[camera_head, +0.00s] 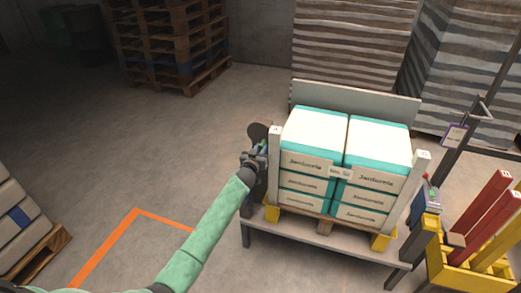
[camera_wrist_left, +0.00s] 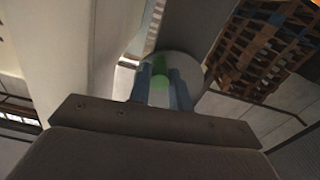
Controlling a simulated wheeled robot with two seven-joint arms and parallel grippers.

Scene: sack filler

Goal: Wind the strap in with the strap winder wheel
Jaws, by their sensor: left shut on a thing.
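The strap winder wheel (camera_head: 257,130) is a small dark disc at the left side of the sack stack, beside the left white post. In the left wrist view its round grey face (camera_wrist_left: 192,66) lies just beyond my fingers, with a green handle (camera_wrist_left: 160,82) in front. My left gripper (camera_head: 262,148) reaches it from the front left. In the wrist view the two blue-grey fingers (camera_wrist_left: 161,90) are shut on the green handle. The strap cannot be made out. My right gripper is not in view.
White and teal sacks (camera_head: 318,130) stand stacked between white posts (camera_head: 415,178) on a grey bench (camera_head: 290,228). A yellow rack (camera_head: 470,270) with red and yellow bars stands at right. Wooden pallets (camera_head: 175,45) are at the back. The floor left of the bench is open.

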